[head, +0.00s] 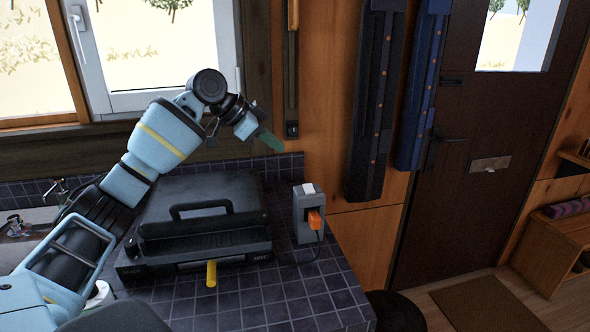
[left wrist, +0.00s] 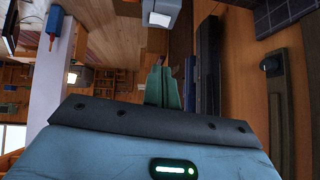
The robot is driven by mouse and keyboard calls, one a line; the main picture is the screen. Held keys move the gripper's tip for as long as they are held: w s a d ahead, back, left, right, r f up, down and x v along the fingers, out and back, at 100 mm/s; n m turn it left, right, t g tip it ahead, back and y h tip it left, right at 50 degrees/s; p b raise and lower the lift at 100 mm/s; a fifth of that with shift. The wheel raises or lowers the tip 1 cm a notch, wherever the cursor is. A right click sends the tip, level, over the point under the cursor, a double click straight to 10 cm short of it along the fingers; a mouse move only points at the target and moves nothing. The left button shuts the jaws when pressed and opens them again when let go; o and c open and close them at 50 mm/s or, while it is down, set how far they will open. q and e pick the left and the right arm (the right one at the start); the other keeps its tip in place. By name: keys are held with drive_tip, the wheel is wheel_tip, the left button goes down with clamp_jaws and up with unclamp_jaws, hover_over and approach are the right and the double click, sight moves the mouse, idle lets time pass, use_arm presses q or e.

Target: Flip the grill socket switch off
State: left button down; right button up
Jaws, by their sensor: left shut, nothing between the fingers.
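The grill socket (head: 303,232) is a grey box standing upright on the tiled counter, right of the black grill (head: 192,210). Its white switch (head: 308,188) is on top, and an orange plug (head: 315,219) with a dark cord sits in its front. I cannot tell the switch's position. My left gripper (head: 270,141), with green fingers, is shut and empty, above and left of the socket and apart from it. In the left wrist view its shut fingers (left wrist: 163,88) point toward the socket (left wrist: 170,5) and white switch (left wrist: 159,19) at the top edge. My right gripper is out of view.
The grill's yellow-tipped handle (head: 211,273) sticks out over the counter (head: 275,300). A window (head: 160,55) and wooden wall stand behind. A sink (head: 30,245) is at the left.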

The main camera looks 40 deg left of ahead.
use_arm(q)
hover_over(311, 185)
drive_tip(key=s+a, duration=0.1)
drive_tip(key=s, duration=0.2)
wheel_tip(311, 185, down, 7)
drive_tip(key=shift+r, duration=0.1)
drive_tip(key=f, duration=0.3)
drive_tip(key=shift+w+a, duration=0.2)
drive_tip(key=shift+w, duration=0.05)
drive_tip(key=shift+f, duration=0.55)
drive_tip(key=shift+w, duration=0.1)
